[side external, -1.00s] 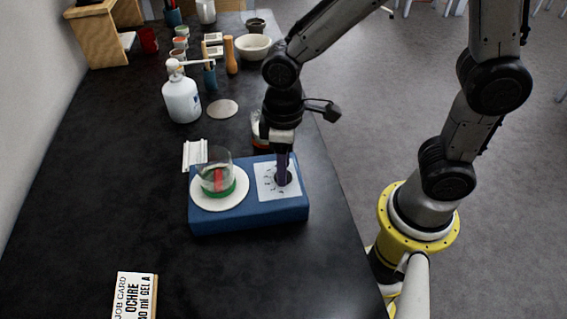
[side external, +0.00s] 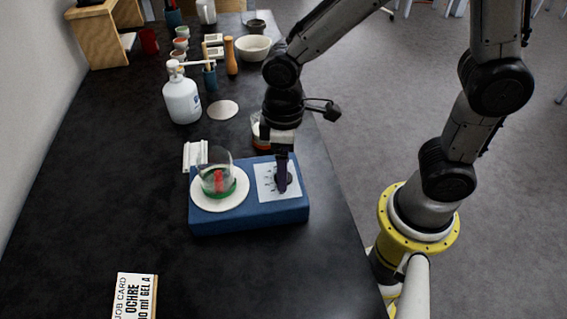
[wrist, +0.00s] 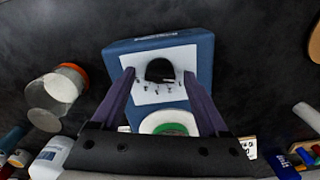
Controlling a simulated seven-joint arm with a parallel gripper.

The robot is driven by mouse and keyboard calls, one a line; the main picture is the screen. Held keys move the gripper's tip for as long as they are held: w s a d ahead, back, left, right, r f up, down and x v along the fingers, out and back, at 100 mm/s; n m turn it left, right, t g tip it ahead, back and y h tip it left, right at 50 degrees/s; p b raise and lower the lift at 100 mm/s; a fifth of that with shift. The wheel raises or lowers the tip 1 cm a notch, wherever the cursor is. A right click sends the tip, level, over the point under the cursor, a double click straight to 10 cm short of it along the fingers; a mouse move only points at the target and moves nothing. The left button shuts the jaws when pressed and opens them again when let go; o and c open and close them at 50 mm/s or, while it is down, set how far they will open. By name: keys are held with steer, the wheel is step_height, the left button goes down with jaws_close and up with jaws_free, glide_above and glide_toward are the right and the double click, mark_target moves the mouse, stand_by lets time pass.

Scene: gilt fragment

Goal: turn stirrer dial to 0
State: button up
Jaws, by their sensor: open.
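The stirrer (side external: 250,214) is a blue box on the black bench, also in the wrist view (wrist: 206,60). Its dial (wrist: 160,70) is a dark round knob on a white panel with small marks; the marks are too small to read. In the side view my gripper's fingers partly hide the dial. My gripper (wrist: 159,74) points down over the panel, its two purple fingers open on either side of the dial with gaps showing. It also shows in the side view (side external: 282,184). A glass beaker (side external: 214,170) with green liquid and a red piece stands on the round white plate (side external: 203,206).
A white bottle (side external: 182,100) and a pale disc (side external: 223,110) stand behind the stirrer. A jar with an orange lid (wrist: 58,88) is close by. A job card (side external: 134,296) is at the front left. The bench between card and stirrer is clear.

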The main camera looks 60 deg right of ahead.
step_height(320, 180, up, 14)
stand_by(0.6)
steer(key=shift+f, duration=0.1)
steer(key=s+d+r+m+t, duration=0.3)
steer(key=s+d, duration=0.2)
steer(key=d, duration=0.3)
steer(key=s+d+f+m+t, duration=0.2)
steer(key=s+d+f+m, duration=0.1)
steer(key=s, duration=0.2)
steer(key=shift+s+d+f+t, duration=0.2)
steer(key=shift+f+t, duration=0.1)
steer(key=shift+f, duration=0.1)
